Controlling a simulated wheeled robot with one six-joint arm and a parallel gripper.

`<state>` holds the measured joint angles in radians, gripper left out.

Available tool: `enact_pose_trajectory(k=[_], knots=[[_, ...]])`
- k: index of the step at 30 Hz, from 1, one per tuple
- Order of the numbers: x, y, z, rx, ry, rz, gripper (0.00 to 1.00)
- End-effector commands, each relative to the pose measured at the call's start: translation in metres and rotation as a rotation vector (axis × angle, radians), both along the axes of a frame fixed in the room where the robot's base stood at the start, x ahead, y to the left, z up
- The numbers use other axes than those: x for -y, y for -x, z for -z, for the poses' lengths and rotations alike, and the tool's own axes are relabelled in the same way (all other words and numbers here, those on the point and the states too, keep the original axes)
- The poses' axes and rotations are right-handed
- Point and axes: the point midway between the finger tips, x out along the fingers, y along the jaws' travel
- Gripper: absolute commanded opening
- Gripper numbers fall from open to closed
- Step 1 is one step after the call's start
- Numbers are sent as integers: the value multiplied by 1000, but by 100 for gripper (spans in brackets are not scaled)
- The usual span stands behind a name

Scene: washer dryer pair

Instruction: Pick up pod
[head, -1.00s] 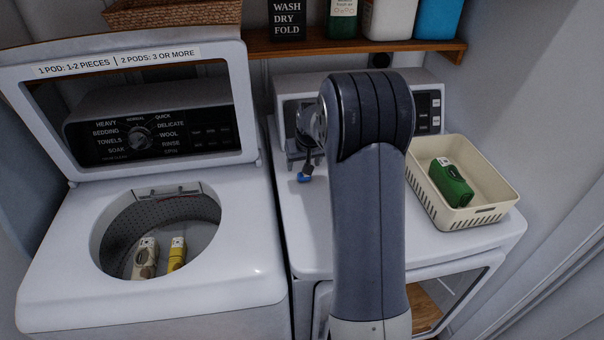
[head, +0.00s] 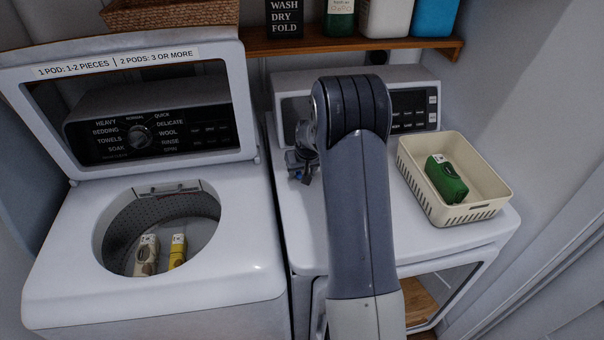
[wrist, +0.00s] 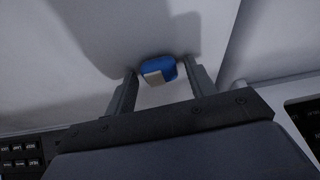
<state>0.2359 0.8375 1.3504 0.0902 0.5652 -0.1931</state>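The pod (wrist: 158,70) is small, blue with a whitish face. In the wrist view it lies on the white dryer top (head: 345,245), between the tips of my gripper's two fingers. My gripper (wrist: 160,78) is open, with a gap showing on each side of the pod. In the head view my gripper (head: 301,168) is low over the back left of the dryer top, partly behind my arm. There the pod is mostly hidden by the gripper.
A cream basket (head: 478,212) with a folded green garment (head: 446,180) stands on the dryer's right. The washer (head: 240,270) is open at left, with a beige garment (head: 146,254) and a yellow garment (head: 177,250) in its drum. A wooden shelf (head: 400,44) with bottles runs behind.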

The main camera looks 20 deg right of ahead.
Motion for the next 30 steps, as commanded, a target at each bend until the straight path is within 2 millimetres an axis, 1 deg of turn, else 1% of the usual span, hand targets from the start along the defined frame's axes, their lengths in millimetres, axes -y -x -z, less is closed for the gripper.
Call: enact_pose_trajectory(k=[1, 2, 13, 20, 23, 26, 30], knots=[[0, 0, 0, 0, 0, 0, 48], [0, 0, 0, 0, 0, 0, 46], [0, 0, 0, 0, 0, 0, 16], [0, 0, -1, 1, 0, 0, 16], [0, -1, -9, 3, 0, 0, 16], [0, -1, -24, 5, 0, 1, 16], [0, -1, -53, 6, 2, 0, 16]])
